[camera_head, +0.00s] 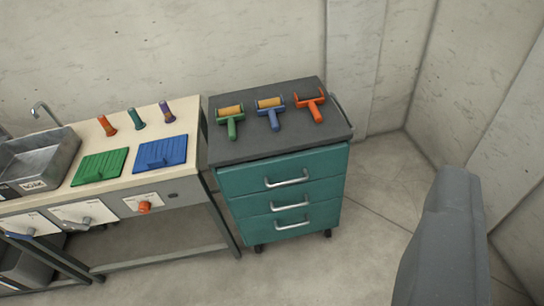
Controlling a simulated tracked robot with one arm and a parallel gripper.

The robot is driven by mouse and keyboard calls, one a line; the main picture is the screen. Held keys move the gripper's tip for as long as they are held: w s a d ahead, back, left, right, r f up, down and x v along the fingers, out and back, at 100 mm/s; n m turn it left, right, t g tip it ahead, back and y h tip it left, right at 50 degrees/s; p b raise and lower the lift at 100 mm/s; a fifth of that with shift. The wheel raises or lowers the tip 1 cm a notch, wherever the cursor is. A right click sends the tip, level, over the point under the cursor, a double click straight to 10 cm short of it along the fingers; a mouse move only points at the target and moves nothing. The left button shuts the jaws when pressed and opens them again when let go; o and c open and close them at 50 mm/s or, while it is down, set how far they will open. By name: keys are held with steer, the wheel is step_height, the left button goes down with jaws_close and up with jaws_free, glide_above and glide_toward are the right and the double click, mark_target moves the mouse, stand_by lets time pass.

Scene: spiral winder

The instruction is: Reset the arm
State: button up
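A grey part of my own arm or gripper (440,250) fills the lower right of the head view, in front of the bare floor. Only one smooth grey piece of it shows. No pair of fingertips can be made out, so whether it is open or shut does not show. It appears apart from the furniture, with nothing seen in its grasp.
A teal drawer cabinet (283,193) carries three rollers: green (230,120), blue (271,112) and orange (311,104). Left of it stands a bench (125,141) with a sink (38,165), green and blue boards and three handles. Floor is clear right of the cabinet; walls enclose the corner.

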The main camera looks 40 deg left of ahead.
step_height(320, 180, up, 7)
steer(key=p, duration=0.7)
steer(key=shift+w+d, duration=0.1)
